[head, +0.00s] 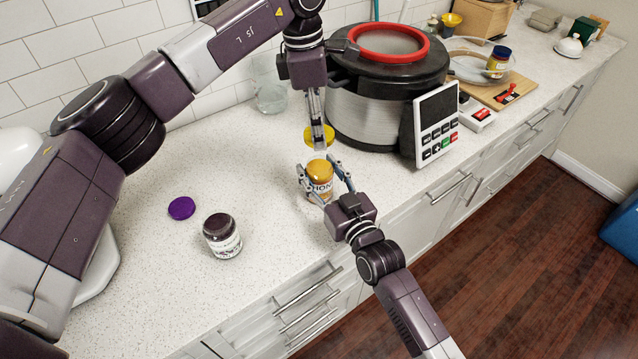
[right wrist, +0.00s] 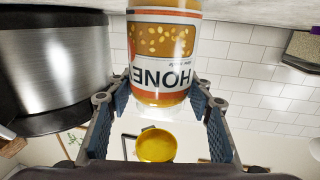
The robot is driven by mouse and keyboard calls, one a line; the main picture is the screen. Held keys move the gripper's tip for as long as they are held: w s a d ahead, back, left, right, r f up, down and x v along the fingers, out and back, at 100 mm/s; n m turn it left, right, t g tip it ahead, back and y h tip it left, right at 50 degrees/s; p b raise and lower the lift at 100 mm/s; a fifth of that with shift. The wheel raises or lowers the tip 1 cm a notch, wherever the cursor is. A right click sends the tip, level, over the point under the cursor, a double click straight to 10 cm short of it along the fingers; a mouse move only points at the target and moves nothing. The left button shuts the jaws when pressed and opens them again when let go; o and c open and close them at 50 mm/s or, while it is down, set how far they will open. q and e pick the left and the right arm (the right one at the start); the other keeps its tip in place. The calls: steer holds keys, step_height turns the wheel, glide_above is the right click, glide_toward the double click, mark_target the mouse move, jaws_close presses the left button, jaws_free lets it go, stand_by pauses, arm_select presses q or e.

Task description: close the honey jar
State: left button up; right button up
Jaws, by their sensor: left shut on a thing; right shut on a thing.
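The honey jar (head: 320,184) stands upright and uncovered near the counter's front edge. Its orange contents and white label show, and it appears upside down in the right wrist view (right wrist: 163,50). My right gripper (head: 319,169) is shut on the jar, with a finger on each side, also seen in the right wrist view (right wrist: 160,112). My left gripper (head: 318,141) points down above the jar and is shut on the yellow lid (head: 308,136). The lid also shows in the right wrist view (right wrist: 156,144), apart from the jar's rim. The left fingers partly hide the lid in the head view.
A dark jam jar (head: 222,236) and a purple lid (head: 182,208) lie left of the honey jar. A large cooker (head: 372,115) with a control panel (head: 437,122) stands close behind right. A glass (head: 269,84) is at the wall. The left counter is mostly free.

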arm_select(q)
glide_above(318, 163)
steer(key=shift+f, duration=2.5)
steer(key=shift+f, duration=0.1)
steer(key=shift+f, duration=0.8)
steer(key=shift+f, duration=0.55)
steer(key=m, duration=0.5)
steer(key=shift+m+g, duration=0.3)
steer(key=shift+m, duration=0.1)
steer(key=m, duration=0.5)
steer(key=shift+w+m+g+y, duration=0.1)
steer(key=shift+m+g+y, duration=0.2)
steer(key=shift+m, duration=0.1)
steer(key=m, duration=0.6)
steer(key=shift+d+y, duration=0.1)
steer(key=shift+y, duration=0.3)
steer(key=m, duration=0.5)
steer(key=shift+y, duration=0.3)
